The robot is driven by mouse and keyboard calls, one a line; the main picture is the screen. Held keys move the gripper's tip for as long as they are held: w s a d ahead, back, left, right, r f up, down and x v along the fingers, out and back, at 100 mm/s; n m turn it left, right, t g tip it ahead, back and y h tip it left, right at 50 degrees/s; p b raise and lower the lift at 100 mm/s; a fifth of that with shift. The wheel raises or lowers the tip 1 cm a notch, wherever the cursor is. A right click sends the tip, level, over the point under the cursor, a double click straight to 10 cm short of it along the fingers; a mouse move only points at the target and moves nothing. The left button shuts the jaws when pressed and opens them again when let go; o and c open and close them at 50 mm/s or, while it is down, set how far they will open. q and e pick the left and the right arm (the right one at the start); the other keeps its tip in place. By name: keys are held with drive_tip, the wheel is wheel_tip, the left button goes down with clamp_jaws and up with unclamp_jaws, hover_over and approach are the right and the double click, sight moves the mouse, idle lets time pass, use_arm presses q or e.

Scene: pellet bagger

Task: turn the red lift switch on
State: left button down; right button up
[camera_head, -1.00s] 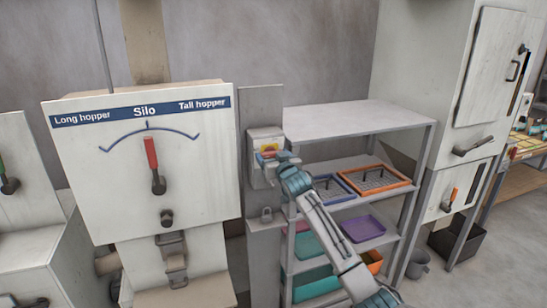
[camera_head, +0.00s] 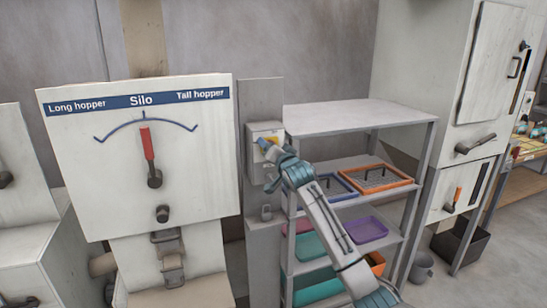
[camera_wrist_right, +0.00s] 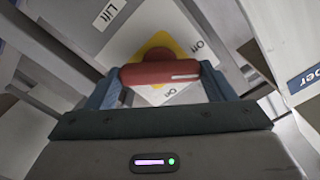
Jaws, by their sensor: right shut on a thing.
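The lift switch is a red handle (camera_wrist_right: 160,73) on a yellow patch (camera_wrist_right: 160,42) of a white plate, in the right wrist view. "Off" shows at upper right and "On" below the handle. The handle lies crosswise, its white mark at the right end, between the two words. My right gripper (camera_wrist_right: 163,82) is shut on the handle, one finger at each end. In the head view my right gripper (camera_head: 268,147) is at the small switch box (camera_head: 264,130) on the grey post and hides the handle. My left gripper is out of view.
A shelf rack (camera_head: 360,118) with trays stands just right of the post, behind my right arm. The Silo panel (camera_head: 95,150) with its red-handled lever stands left of it. A grey cabinet (camera_head: 500,70) is at the right.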

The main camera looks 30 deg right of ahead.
drive_tip(key=m+b, duration=0.7)
drive_tip(key=m, duration=0.3)
drive_tip(key=shift+f, duration=0.1)
drive_tip(key=shift+m+b, duration=0.3)
idle(0.3)
drive_tip(key=o, duration=1)
